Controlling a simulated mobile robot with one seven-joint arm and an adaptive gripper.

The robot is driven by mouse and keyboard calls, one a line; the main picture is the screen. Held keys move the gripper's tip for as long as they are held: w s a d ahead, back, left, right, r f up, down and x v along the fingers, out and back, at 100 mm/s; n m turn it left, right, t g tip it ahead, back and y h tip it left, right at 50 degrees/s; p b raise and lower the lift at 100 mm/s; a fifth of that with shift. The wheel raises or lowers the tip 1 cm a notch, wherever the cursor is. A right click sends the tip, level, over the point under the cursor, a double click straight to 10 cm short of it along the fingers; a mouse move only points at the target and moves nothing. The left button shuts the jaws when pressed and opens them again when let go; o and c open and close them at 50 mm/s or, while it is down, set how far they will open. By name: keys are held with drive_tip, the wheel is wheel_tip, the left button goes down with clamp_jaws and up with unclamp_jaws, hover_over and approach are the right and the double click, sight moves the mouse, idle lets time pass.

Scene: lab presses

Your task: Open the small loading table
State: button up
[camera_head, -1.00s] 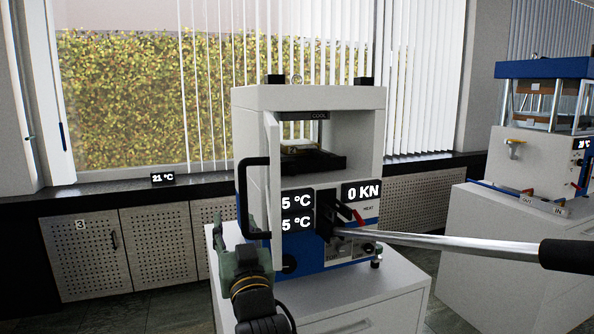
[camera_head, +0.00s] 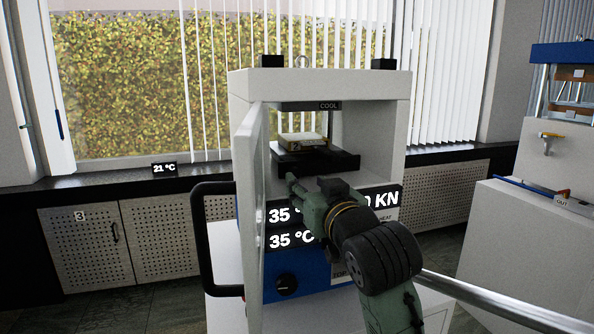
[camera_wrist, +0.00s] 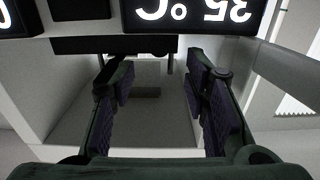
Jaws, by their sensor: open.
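The white press (camera_head: 386,140) stands ahead with its door (camera_head: 250,200) open toward me on the left. In its chamber a dark, flat platform (camera_head: 343,161), which looks like the small loading table, lies low with a small light block (camera_head: 303,140) on it. My gripper (camera_head: 296,186) is open in front of the chamber, just below the platform's front edge in the picture. In the wrist view, which is upside down, the fingers (camera_wrist: 158,68) stand apart with nothing held between them. A dark bar (camera_wrist: 75,45) crosses near the fingertips; contact cannot be told.
The door's black handle (camera_head: 203,240) sticks out at left. A long metal lever (camera_head: 500,308) reaches to the lower right. The temperature display (camera_head: 290,239) is partly hidden by my arm. A second press's white stand (camera_head: 535,230) is at right.

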sight(296, 173)
drive_tip(key=p+x, duration=0.1)
drive_tip(key=x, duration=0.6)
drive_tip(key=shift+w, duration=0.2)
drive_tip(key=shift+c, duration=0.3)
clamp_jaws()
idle(0.3)
